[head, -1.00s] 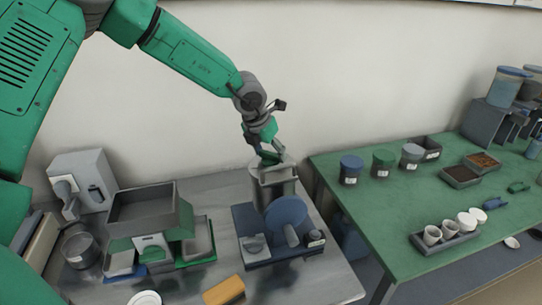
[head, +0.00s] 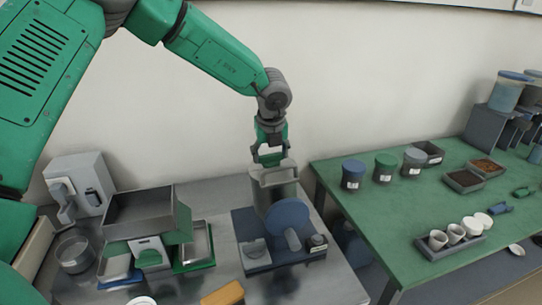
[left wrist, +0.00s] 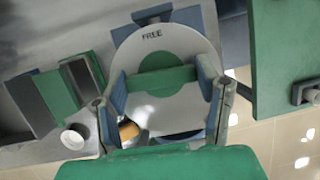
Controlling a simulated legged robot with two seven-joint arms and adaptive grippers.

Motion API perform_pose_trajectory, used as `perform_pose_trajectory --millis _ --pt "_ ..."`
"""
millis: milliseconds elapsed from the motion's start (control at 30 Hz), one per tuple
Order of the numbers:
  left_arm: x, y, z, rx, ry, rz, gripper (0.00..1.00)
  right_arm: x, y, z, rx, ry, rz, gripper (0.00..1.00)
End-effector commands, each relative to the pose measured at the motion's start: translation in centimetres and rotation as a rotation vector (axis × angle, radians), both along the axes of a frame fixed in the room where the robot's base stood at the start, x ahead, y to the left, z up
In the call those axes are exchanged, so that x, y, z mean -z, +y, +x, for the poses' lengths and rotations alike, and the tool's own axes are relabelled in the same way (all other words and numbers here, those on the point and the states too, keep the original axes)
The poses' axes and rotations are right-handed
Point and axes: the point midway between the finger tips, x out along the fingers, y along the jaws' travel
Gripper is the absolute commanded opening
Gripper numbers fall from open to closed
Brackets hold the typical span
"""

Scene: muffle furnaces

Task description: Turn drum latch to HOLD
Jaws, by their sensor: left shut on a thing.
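The drum (head: 277,197) stands on a blue base (head: 258,263) on the metal table, with a blue round disc (head: 288,214) on its front. My left gripper (head: 269,162) is over its top, pointing down. In the left wrist view a pale round plate (left wrist: 185,105) with the word FREE (left wrist: 152,36) at its far edge lies under the fingers. A green latch bar (left wrist: 165,79) crosses the plate between the fingertips of my left gripper (left wrist: 164,84), which is shut on it. I see no HOLD mark. My right gripper is out of view.
A grey tray on a green stand (head: 140,210) is left of the drum. A yellow block (head: 223,294) lies at the near edge. The green table (head: 400,220) to the right holds lidded jars (head: 386,166), trays and cups. The wall is close behind.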

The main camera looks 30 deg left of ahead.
Motion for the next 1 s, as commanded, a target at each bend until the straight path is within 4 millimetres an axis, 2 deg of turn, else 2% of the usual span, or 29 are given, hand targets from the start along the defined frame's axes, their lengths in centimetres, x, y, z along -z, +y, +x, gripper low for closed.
perform_pose_trajectory --millis 233,700,733,767,1000 --pt "0.33 -0.08 -0.16 -0.061 0.009 -0.004 0.29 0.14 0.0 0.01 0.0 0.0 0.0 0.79" --pt "0.29 -0.08 -0.14 -0.073 0.009 -0.006 0.29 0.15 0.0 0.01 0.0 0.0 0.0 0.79" --pt "0.29 -0.08 -0.14 -0.073 0.009 -0.006 0.68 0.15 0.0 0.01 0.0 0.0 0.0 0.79" --pt "0.29 -0.07 -0.14 -0.072 0.009 -0.006 0.78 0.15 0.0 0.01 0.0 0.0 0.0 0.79" --pt "0.1 -0.07 -0.11 -0.07 0.005 -0.006 0.79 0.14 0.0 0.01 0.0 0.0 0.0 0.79"
